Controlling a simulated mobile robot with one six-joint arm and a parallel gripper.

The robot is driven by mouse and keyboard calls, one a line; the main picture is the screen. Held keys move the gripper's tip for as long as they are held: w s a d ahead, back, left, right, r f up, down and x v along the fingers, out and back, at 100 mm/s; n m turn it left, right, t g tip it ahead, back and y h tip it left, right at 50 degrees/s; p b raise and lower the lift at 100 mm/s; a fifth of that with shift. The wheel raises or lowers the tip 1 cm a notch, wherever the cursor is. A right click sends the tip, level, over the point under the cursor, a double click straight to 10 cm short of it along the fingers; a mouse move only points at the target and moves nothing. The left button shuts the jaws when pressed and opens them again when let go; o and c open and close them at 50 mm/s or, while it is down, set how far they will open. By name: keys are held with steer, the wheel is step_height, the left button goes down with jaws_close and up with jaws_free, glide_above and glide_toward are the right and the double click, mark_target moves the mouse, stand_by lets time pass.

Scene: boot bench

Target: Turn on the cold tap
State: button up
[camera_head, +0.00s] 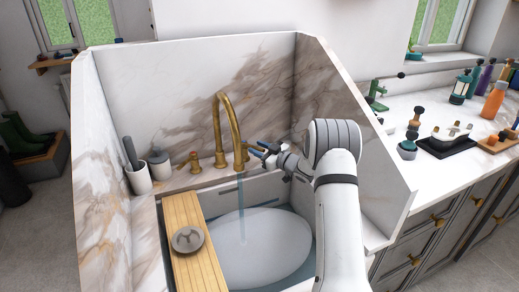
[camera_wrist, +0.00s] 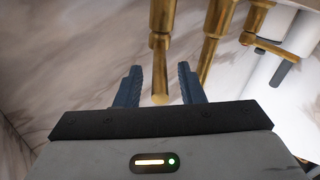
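A brass tap set stands at the back of the sink. Its tall curved spout (camera_head: 219,125) also shows in the wrist view (camera_wrist: 214,45). A bluish stream of water (camera_head: 241,195) runs from the spout into the basin. The left tap handle (camera_head: 194,163) is apart from my gripper. The right tap lever (camera_wrist: 160,72) points between my fingers. No marking shows which tap is cold. My gripper (camera_head: 263,151) (camera_wrist: 159,86) is open at the right of the spout, with a visible gap on both sides of the lever in the wrist view. The lever is mostly hidden in the head view.
The white sink (camera_head: 258,245) is enclosed by marble panels. A wooden board (camera_head: 182,222) with a round grey dish (camera_head: 187,239) lies across its left side. A brush cup (camera_head: 139,180) and a grey jar (camera_head: 160,166) stand left of the taps.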

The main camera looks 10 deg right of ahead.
steer(key=v, duration=0.7)
steer(key=shift+s+d+b, duration=0.25)
steer(key=shift+s+b, duration=0.1)
steer(key=s+r+m+g+h+p, duration=0.2)
steer(key=s+r+m+h, duration=0.5)
steer(key=r+h, duration=0.5)
steer(key=s+a+m+g+p, duration=0.1)
steer(key=s+a+g, duration=0.1)
steer(key=s, duration=1)
steer(key=s+a+m+g, duration=0.1)
steer(key=s+a+g, duration=0.2)
steer(key=s, duration=0.9)
steer(key=s+a+g+y+p, duration=0.1)
steer(key=s+a+g, duration=0.2)
steer(key=s, duration=0.9)
steer(key=shift+r+m+g+p, duration=0.3)
steer(key=shift+r+m+g, duration=0.1)
steer(key=shift+g, duration=0.4)
